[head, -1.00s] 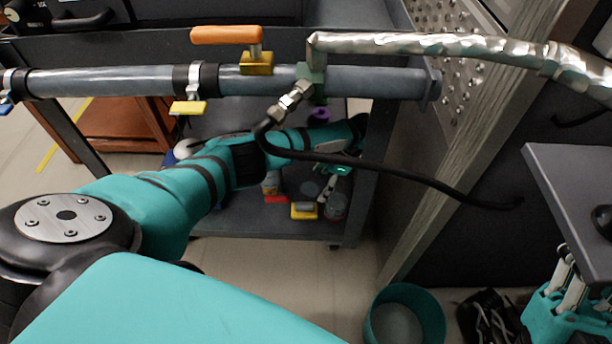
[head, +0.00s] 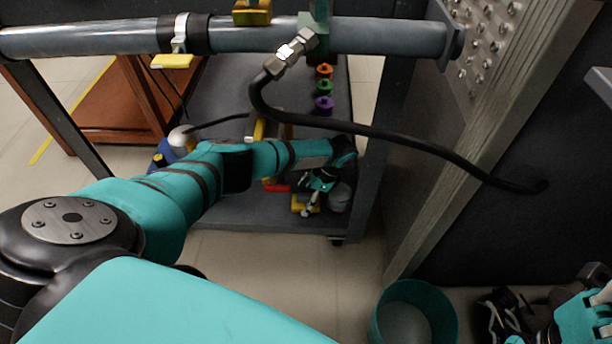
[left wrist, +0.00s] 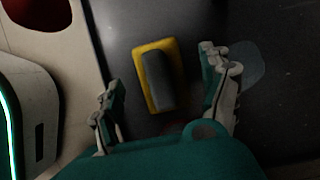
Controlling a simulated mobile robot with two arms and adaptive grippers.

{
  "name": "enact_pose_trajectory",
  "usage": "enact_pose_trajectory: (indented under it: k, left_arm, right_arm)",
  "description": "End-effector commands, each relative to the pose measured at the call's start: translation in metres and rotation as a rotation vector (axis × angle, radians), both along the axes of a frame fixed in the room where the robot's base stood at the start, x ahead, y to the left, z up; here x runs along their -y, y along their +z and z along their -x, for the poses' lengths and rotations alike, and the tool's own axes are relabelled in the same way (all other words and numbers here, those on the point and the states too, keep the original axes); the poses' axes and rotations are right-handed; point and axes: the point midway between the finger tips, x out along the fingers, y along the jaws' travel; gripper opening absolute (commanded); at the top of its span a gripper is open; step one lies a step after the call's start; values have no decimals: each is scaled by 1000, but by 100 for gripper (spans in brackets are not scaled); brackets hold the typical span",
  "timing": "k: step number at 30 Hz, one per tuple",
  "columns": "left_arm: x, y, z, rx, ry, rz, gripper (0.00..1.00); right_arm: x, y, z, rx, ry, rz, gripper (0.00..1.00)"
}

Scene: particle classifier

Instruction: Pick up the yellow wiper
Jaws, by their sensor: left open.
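The yellow wiper (left wrist: 142,53) lies on the dark lower shelf, a yellow block with a dark grey upper part. In the left wrist view it sits between and just beyond the two fingers of my left gripper (left wrist: 165,108), which is open and not touching it. In the head view, my left gripper (head: 314,200) is low over the shelf and hides most of the wiper, leaving a little yellow (head: 299,203) visible. A turquoise right gripper (head: 585,315) shows only in part at the lower right edge; its fingers are cut off.
The shelf (head: 225,220) also holds a grey cup (head: 341,195) right of the gripper, a red item (head: 275,186), and orange, green and purple pieces (head: 324,88) farther back. A pipe with a black hose (head: 400,139) crosses above. A teal bin (head: 412,318) stands on the floor.

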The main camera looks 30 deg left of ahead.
Motion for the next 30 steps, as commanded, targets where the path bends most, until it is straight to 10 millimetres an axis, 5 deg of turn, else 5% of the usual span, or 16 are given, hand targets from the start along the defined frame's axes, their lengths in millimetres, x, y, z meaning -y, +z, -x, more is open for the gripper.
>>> enact_pose_trajectory:
  k: [10,24,30]
  left_arm:
    - [-4,-8,2,1,0,0,80]
    - [-3,-8,2,1,0,0,20]
    - [-3,-8,2,1,0,0,20]
  right_arm:
    - [-1,3,-1,16,-1,1,0]
    - [-1,3,-1,16,-1,1,0]
    - [-1,3,-1,16,0,1,0]
